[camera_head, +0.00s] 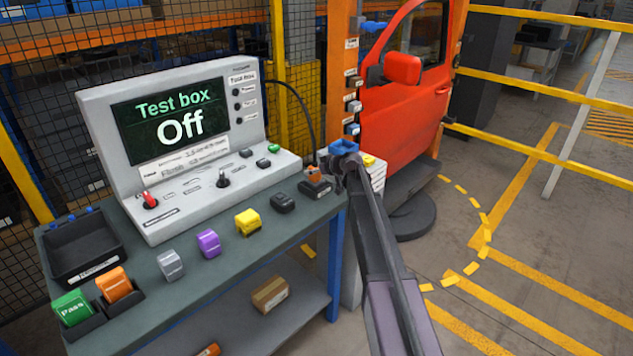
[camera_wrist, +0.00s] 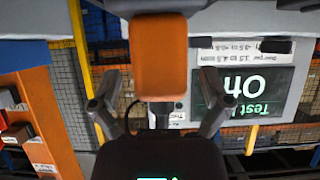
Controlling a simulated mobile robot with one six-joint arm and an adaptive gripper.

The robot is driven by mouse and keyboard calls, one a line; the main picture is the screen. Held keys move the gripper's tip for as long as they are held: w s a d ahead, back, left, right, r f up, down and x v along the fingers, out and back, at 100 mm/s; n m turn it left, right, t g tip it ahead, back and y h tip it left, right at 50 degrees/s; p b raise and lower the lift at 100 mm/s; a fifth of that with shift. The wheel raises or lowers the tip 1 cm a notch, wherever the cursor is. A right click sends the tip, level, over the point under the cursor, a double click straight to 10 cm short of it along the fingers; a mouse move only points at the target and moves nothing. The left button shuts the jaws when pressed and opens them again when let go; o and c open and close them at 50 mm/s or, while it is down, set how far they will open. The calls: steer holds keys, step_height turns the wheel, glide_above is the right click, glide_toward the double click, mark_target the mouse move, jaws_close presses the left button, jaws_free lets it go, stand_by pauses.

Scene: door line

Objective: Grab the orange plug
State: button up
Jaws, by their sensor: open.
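The orange plug (camera_head: 313,172) sits in a dark holder at the right end of the workbench, just left of my gripper (camera_head: 343,160). In the wrist view the orange plug (camera_wrist: 158,55) is large and close, at the upper middle. The two fingers of my gripper (camera_wrist: 158,88) stand apart, one on each side of the plug's lower part, with gaps on both sides. The plug does not look held. The wrist picture is upside down, so depth between fingertips and plug is hard to tell.
The workbench (camera_head: 190,285) carries the test box (camera_head: 175,120), reading "Off". Grey (camera_head: 170,265), purple (camera_head: 208,243), yellow (camera_head: 248,222) and black (camera_head: 282,202) plugs line its front. An orange post (camera_head: 338,60) and red door (camera_head: 400,110) stand behind my gripper.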

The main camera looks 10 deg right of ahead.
jaws_close()
stand_by(0.3)
steer(key=shift+r, duration=0.2)
step_height(320, 180, up, 2)
steer(key=p, duration=0.2)
steer(key=shift+r+p, duration=0.1)
steer(key=shift+p, duration=0.25)
steer(key=shift+s+d+r+p, duration=0.2)
steer(key=shift+s+r+p, duration=0.15)
steer(key=shift+r+p, duration=0.3)
steer(key=s+d+r+p, duration=0.1)
steer(key=s+d, duration=0.7)
steer(key=s, duration=0.5)
